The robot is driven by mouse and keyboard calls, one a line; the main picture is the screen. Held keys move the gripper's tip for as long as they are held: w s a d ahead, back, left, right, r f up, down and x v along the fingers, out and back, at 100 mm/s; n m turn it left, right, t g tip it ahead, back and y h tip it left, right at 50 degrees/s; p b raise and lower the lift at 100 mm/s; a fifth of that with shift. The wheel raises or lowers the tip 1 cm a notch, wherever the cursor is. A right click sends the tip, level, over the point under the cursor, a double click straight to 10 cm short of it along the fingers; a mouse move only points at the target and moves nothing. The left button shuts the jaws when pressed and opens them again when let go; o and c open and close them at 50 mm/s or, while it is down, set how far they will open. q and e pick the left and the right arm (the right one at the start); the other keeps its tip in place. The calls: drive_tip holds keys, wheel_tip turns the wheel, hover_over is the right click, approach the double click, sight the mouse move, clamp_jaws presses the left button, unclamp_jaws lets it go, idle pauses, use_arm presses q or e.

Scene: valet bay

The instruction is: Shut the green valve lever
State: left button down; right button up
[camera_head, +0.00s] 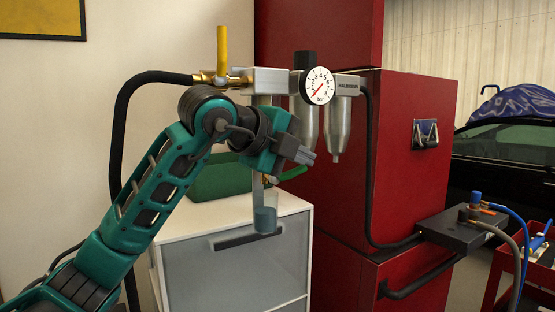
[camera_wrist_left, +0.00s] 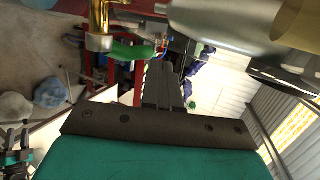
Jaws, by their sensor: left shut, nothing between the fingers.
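The green valve lever (camera_head: 293,173) sticks out to the right and slightly upward from a small brass valve (camera_head: 270,180) below the air unit. In the left wrist view the lever (camera_wrist_left: 128,50) runs sideways from the brass valve body (camera_wrist_left: 98,30). My left gripper (camera_head: 306,156) is shut and empty, just above the lever in the head view. In the wrist view its closed fingers (camera_wrist_left: 162,68) end close to the lever's free tip; I cannot tell whether they touch. My right gripper is not in view.
A yellow lever (camera_head: 222,50) stands upright on the brass inlet valve. A pressure gauge (camera_head: 317,86) and metal bowls (camera_head: 338,128) hang close to the gripper. A white drawer cabinet (camera_head: 255,270) stands below, a red cabinet (camera_head: 420,160) on the right. A black hose (camera_head: 118,150) loops on the left.

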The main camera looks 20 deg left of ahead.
use_arm(q)
drive_tip(key=shift+r+p, duration=0.45)
drive_tip(key=shift+r, duration=0.35)
drive_tip(key=b+v, duration=0.1)
drive_tip(key=v, duration=1.2)
drive_tip(key=shift+f, duration=0.1)
